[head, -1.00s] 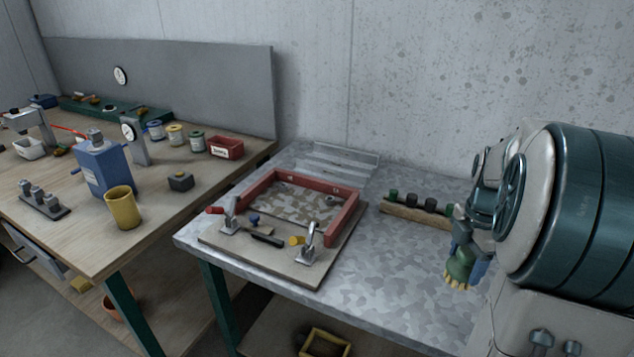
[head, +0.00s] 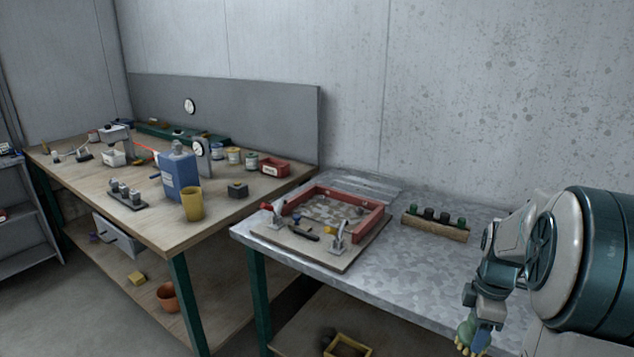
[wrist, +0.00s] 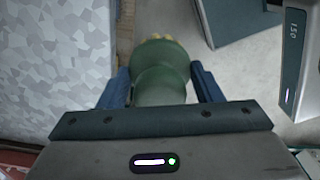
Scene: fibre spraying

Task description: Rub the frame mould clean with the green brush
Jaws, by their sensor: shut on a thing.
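The red frame mould (head: 371,221) lies on a board with metal clamps on the galvanised table. Its floor looks mottled. My gripper (head: 475,335) is at the lower right of the head view, beyond the table's front edge and well apart from the mould. It is shut on the green brush (head: 463,342), whose pale yellow bristles point down. In the wrist view the green brush (wrist: 160,78) sits between the two blue fingers (wrist: 157,88), with bristle tips showing at the far end.
A wooden rack (head: 435,226) with several dark and green knobs stands right of the mould. The wooden bench (head: 160,228) at left holds a blue container (head: 180,176), a yellow cup (head: 192,205) and a red bin (head: 274,167). The galvanised table's (head: 400,270) front right is bare.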

